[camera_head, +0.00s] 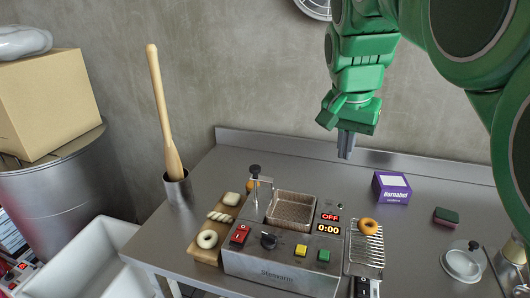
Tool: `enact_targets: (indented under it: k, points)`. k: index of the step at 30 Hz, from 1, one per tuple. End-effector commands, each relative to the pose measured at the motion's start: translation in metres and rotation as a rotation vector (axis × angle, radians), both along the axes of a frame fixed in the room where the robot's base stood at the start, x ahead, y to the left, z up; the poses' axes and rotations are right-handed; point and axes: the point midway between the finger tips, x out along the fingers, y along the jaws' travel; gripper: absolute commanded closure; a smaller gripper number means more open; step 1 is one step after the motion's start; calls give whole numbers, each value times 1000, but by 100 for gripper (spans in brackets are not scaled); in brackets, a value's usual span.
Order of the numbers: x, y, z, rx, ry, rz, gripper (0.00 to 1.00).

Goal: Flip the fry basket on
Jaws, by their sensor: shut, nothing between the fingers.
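The fryer (275,275) is a steel unit on the counter, with a square steel basin or basket (291,210) at its back. I cannot tell whether that is the basket itself. An upright lever with a black knob (254,170) stands at its left. Its front panel has a red rocker switch (240,234), a black dial (269,240), a yellow button (301,250) and a green button (323,255). A red display (331,218) reads OFF and a lower display reads 0:00. My gripper (346,150) is shut and empty, pointing down above and behind the fryer's right side, touching nothing.
A rack with a doughnut (369,226) stands right of the fryer. A purple box (391,188) and a sponge (445,217) sit right. Bare counter lies behind the fryer.

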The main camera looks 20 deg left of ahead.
Motion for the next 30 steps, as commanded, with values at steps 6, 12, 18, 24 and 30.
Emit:
enact_targets:
  k: [6,12,18,24,30]
  points:
    - [24,54,13,-12,-26,49,100]
    - [37,106,20,-23,-43,99,100]
    - [42,162,25,-30,-64,159,100]
    - [40,204,27,-32,-76,204,100]
    - [39,222,27,-32,-80,226,100]
